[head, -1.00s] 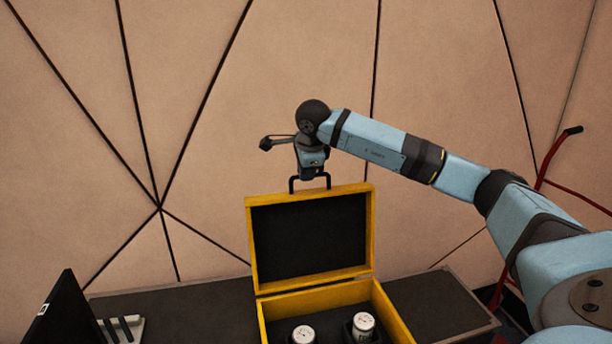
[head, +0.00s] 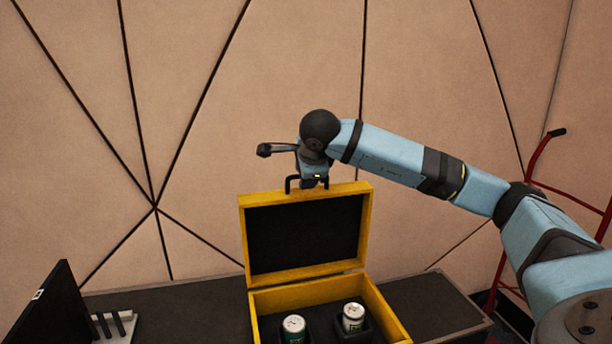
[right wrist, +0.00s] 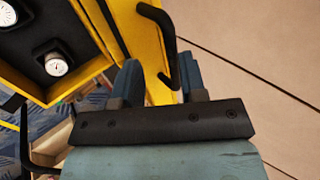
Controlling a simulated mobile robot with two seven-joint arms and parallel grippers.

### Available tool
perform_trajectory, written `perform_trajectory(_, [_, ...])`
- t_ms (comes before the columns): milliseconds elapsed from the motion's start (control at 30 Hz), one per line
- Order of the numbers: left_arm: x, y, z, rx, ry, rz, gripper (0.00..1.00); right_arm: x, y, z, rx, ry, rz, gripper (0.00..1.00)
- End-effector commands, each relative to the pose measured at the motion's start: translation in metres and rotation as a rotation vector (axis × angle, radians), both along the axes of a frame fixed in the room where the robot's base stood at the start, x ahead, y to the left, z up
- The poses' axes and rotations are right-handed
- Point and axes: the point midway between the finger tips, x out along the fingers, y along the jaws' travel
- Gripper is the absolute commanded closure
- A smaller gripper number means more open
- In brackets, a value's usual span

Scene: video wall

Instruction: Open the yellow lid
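The yellow lid (head: 365,232) stands raised at the back of the yellow case (head: 388,318), its dark inner side facing me. A black handle (head: 287,185) sticks up from the lid's top edge. My right gripper (head: 310,184) is at this handle. In the right wrist view the fingers of my right gripper (right wrist: 163,85) are spread apart, with the black handle (right wrist: 170,40) and the lid's yellow edge (right wrist: 150,70) showing between and beyond them. Contact with the handle cannot be told. My left gripper is out of view.
The case is on a dark table (head: 180,308). A black screen (head: 48,305) is at the left. A red hand truck (head: 540,160) stands at the right. A panelled wall (head: 80,130) is behind.

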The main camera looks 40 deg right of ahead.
Motion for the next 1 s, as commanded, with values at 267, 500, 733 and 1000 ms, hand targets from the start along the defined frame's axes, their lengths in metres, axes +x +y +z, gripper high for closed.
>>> perform_trajectory(267, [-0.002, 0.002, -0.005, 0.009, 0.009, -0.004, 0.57, -0.001, 0.0, 0.001, 0.0, 0.0, 0.0, 0.62])
perform_trajectory(500, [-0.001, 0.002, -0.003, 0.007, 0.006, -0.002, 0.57, -0.017, 0.009, 0.026, -0.001, -0.003, 0.001, 0.62])
perform_trajectory(733, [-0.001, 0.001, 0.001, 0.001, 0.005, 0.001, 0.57, -0.046, 0.026, 0.069, -0.001, -0.003, 0.002, 0.62])
perform_trajectory(1000, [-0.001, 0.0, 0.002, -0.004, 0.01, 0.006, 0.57, -0.069, 0.039, 0.102, 0.0, -0.002, 0.0, 0.62])
